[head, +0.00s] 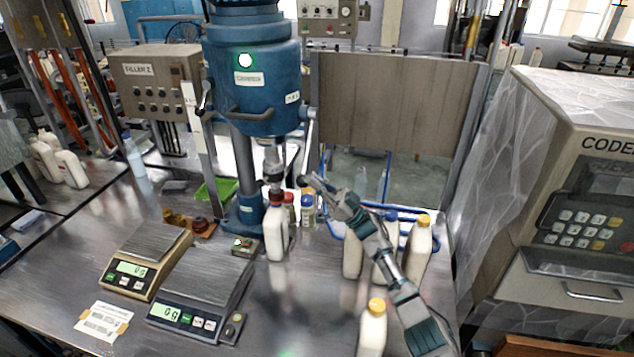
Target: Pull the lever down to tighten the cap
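The blue capping machine (250,85) stands at the back centre of the table. Its silver lever (308,118) is on the right side of the head and hangs downward. A white bottle (277,232) stands upright under the machine's spindle (273,158), with a dark reddish cap (276,191) at its top. The spindle is right above the cap; I cannot tell whether they touch. My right gripper (307,182) is at the lower end of the lever, right of the bottle. Its fingers are too small to tell whether they are closed on the lever. My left gripper is not in view.
Two scales (146,262) (200,300) sit at the left front. Small jars (307,210) stand right of the bottle. A large printer (580,200) is at the right.

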